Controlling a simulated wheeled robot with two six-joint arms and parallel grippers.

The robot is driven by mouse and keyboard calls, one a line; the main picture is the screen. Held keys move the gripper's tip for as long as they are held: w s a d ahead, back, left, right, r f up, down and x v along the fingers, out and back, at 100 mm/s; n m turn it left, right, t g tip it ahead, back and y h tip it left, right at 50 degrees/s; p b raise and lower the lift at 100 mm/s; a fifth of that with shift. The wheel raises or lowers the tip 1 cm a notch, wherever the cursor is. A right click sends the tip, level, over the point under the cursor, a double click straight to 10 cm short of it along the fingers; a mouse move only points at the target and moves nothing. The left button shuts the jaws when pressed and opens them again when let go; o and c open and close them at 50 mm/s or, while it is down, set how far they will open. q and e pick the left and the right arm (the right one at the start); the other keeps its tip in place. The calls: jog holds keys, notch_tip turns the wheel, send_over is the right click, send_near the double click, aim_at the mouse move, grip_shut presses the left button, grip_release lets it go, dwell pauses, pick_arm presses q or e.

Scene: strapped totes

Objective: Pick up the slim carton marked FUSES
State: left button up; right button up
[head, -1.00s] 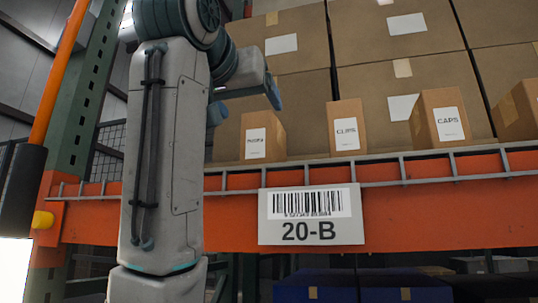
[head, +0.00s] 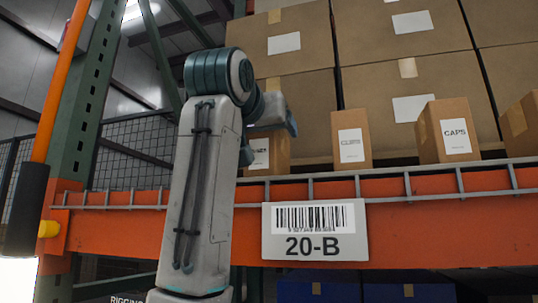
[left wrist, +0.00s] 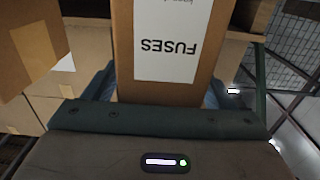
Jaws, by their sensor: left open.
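The slim FUSES carton (head: 279,156) stands upright on the shelf at the left end of a row of slim cartons. My left gripper (head: 270,137) is in front of it and hides its upper part and some of its label. In the left wrist view the FUSES carton (left wrist: 163,92) fills the middle, its label upside down. The open left gripper (left wrist: 158,84) has one finger on each side of the carton. I cannot tell whether the fingers touch it. My right gripper is not in view.
The CLIPS carton (head: 351,140) stands to the right, then the CAPS carton (head: 446,132). Large boxes (head: 398,107) are stacked behind. A wire rail (head: 408,184) runs along the orange beam (head: 420,215) in front. A green upright (head: 85,115) stands left.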

pick_arm(q)
jog(key=shift+s+a, duration=0.1)
jog(key=shift+s, duration=0.1)
jog(key=c, duration=1.3)
jog(key=shift+o, duration=0.2)
jog(key=shift+r, duration=0.15)
